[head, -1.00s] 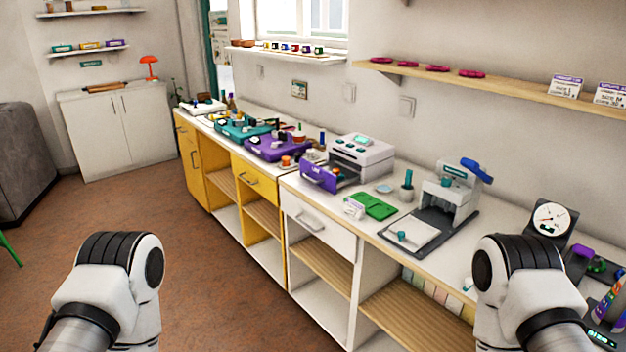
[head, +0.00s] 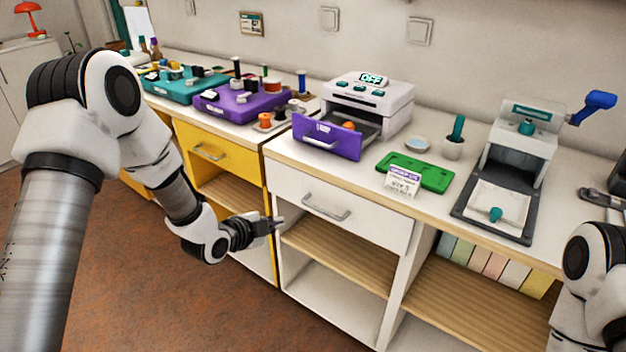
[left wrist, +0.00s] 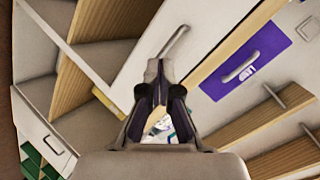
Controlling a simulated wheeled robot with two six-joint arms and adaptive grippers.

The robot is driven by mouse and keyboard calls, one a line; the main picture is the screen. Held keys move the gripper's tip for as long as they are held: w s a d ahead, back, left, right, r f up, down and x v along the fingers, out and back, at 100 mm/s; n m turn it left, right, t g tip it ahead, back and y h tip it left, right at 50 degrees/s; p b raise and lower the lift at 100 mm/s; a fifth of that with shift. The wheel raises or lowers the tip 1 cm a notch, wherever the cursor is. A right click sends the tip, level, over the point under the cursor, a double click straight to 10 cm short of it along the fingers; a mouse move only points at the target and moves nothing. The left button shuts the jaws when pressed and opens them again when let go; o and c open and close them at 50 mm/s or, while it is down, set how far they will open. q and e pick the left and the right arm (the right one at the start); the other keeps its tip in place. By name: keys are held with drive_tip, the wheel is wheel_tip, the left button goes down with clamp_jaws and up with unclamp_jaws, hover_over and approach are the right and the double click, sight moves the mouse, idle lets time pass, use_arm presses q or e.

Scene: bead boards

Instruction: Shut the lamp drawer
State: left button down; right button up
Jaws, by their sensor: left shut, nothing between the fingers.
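The lamp drawer (head: 327,137) has a purple front with a pale handle and stands pulled out of a white lamp unit (head: 372,98) on the counter. The unit's display reads OFF. A small orange thing (head: 348,126) lies inside the open drawer. The purple front also shows in the left wrist view (left wrist: 246,66). My left gripper (head: 279,222) is shut and empty, in front of the white cabinet, below and left of the drawer and apart from it. Its closed fingers also show in the left wrist view (left wrist: 155,72). My right gripper is out of view.
A green board (head: 418,172) and a small card (head: 402,182) lie in front of the unit. A white cabinet drawer with a handle (head: 326,207) is below. Purple (head: 243,101) and teal (head: 183,88) trays stand left, a press (head: 515,160) right.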

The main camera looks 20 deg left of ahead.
use_arm(q)
drive_tip(key=w+a+r+m+t+h+b, duration=0.2)
drive_tip(key=w+r+m+t+b, duration=0.15)
drive_tip(key=w+r+m, duration=0.5)
drive_tip(key=n, duration=0.2)
approach(327, 133)
drive_tip(key=shift+t, duration=0.25)
drive_tip(key=w+f, duration=0.3)
drive_tip(key=shift+f, duration=0.25)
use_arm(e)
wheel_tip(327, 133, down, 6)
use_arm(q)
drive_tip(key=shift+w, duration=0.1)
